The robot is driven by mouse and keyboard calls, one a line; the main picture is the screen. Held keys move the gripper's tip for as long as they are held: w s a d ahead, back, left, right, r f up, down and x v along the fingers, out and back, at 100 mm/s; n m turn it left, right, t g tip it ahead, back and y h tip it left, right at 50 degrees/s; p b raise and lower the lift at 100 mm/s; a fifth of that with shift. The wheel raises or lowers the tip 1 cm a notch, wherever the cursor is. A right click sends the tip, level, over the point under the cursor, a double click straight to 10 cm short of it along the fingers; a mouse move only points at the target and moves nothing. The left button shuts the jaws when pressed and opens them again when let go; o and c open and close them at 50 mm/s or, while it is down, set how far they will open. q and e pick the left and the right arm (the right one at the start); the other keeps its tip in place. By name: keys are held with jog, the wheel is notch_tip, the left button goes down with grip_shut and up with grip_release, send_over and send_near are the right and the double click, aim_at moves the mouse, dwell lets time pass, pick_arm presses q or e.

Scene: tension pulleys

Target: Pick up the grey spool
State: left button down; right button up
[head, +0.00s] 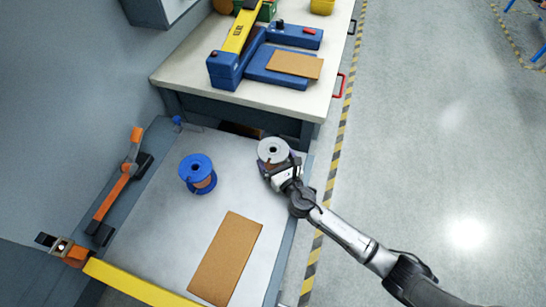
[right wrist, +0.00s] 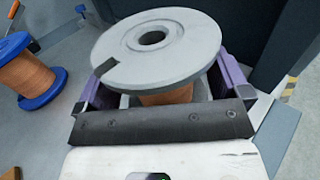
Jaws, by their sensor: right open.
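The grey spool (head: 273,150) stands upright near the far right corner of the low grey table (head: 170,240). It has a pale grey top flange with a dark centre hole and copper-coloured winding, and it fills the middle of the right wrist view (right wrist: 157,48). My right gripper (head: 278,165) is at the spool. In the right wrist view its purple-sided fingers (right wrist: 165,88) are open, one on each side of the spool below the top flange. The fingertips are partly hidden by the flange, so contact cannot be told. My left gripper is not in view.
A blue spool (head: 197,173) stands to the left of the grey one, with clear table between. A brown board (head: 225,258) lies nearer the front. An orange tensioner arm (head: 118,185) lines the left edge. A higher workbench (head: 180,68) with a blue machine stands behind.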

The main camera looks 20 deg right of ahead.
jog(key=shift+r, duration=0.1)
jog(key=c, duration=1.5)
